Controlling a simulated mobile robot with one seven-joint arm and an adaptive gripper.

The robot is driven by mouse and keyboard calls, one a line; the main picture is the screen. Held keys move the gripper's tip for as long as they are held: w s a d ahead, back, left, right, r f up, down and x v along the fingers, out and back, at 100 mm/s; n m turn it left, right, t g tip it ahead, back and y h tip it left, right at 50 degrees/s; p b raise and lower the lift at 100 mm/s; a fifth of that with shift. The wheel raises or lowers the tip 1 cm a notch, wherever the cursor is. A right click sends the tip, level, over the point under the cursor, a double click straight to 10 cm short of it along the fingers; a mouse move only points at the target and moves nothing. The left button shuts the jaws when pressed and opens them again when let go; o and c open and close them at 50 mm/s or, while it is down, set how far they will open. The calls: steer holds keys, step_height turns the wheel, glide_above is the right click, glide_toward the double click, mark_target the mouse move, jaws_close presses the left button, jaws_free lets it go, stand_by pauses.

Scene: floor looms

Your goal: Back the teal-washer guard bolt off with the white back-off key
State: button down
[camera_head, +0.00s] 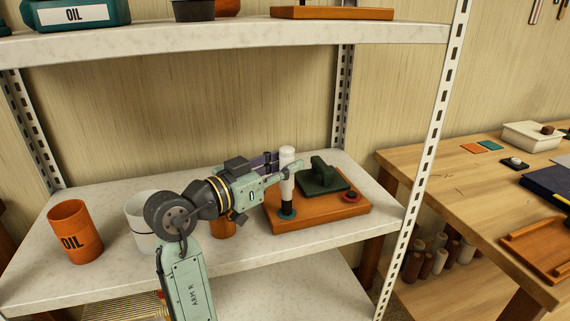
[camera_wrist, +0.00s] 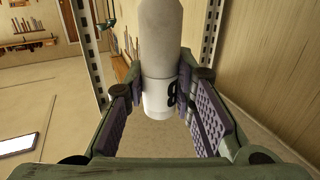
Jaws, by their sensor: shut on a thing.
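The white back-off key (camera_head: 287,156) stands upright, and my gripper (camera_head: 286,174) is shut on it. In the wrist view the white key (camera_wrist: 160,60) sits between the two purple-padded fingers, with a black mark on its side. Below the key in the head view is the teal washer (camera_head: 288,215), on the front left of an orange-brown wooden board (camera_head: 318,218). A dark piece lies between key and washer. The bolt's head is hidden, and I cannot tell whether the key is seated on it. A dark green guard block (camera_head: 322,180) and a red washer (camera_head: 351,197) are on the same board.
The board lies on a pale shelf (camera_head: 110,266). An orange OIL can (camera_head: 75,232), a white container (camera_head: 140,235) and a small orange pot (camera_head: 222,227) stand left of it. A metal shelf post (camera_head: 424,150) rises at right, before a wooden workbench (camera_head: 440,160).

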mark_target(285, 148)
steer(key=shift+f+b, duration=0.25)
steer(key=shift+b, duration=0.3)
stand_by(3.1)
steer(key=shift+r+p, duration=2.2)
steer(key=shift+r, duration=0.95)
steer(key=shift+f, duration=0.1)
